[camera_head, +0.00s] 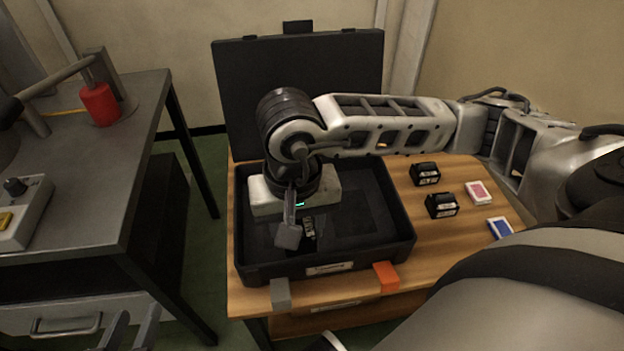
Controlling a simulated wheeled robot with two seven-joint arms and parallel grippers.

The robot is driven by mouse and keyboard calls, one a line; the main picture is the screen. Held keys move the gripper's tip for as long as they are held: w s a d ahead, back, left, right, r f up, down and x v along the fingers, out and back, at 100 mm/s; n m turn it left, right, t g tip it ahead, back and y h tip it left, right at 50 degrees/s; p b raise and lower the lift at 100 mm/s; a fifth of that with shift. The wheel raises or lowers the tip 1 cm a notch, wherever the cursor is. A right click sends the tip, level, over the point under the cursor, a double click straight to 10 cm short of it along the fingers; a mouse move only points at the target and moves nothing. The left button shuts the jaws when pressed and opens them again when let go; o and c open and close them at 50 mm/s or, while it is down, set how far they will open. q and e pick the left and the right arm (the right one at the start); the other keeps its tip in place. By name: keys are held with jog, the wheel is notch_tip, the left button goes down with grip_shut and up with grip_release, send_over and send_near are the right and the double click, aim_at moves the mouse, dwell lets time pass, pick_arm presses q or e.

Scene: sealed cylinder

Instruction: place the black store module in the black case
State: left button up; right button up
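The black case (325,266) stands open on the wooden table, its lid upright at the back. A black store module (309,236) with a white label shows inside it, beside a finger of my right gripper (298,237). The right gripper points down into the case; its other finger is hidden, so I cannot tell whether it grips the module. Two more black modules stand on the table right of the case, one farther back (425,173) and one nearer (441,205). My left gripper (137,313) is at the bottom left, fingers apart and empty.
A red-and-white box (479,192) and a blue-and-white box (500,228) lie at the right. A grey block (280,293) and an orange block (386,277) are at the case's front. A metal bench (90,190) with a red cylinder (100,104) stands left.

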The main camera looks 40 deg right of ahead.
jog(key=shift+s+f+m, duration=0.15)
jog(key=shift+f+m, duration=0.15)
jog(key=shift+f, duration=0.1)
jog(key=w+d+f+b, duration=0.1)
jog(key=w+f, duration=0.2)
jog(key=w, duration=0.1)
jog(key=w+d+f+b, duration=0.1)
jog(key=w+f, duration=0.1)
jog(key=w, duration=0.1)
jog(key=w+d+f+b, duration=0.2)
jog(key=w+f, duration=0.1)
jog(key=w, duration=0.1)
jog(key=shift+w+f, duration=0.3)
jog(key=shift+f, duration=0.05)
jog(key=shift+w+f, duration=0.15)
jog(key=shift+w, duration=0.05)
jog(key=shift+w+f, duration=0.1)
jog(key=shift+f, duration=0.05)
notch_tip(320, 180, down, 3)
jog(key=shift+w+d+f+b, duration=0.1)
jog(key=shift+w+f+b, duration=0.1)
jog(key=shift+b, duration=0.7)
jog(key=shift+f, duration=0.1)
jog(key=o, duration=1.1)
jog(key=shift+c, duration=0.2)
pick_arm(q)
jog(key=shift+w+d+r+n+t+h, duration=0.1)
jog(key=shift+d+r+n+t+h, duration=0.75)
jog(key=shift+r+h, duration=0.2)
jog(key=shift+r, duration=0.1)
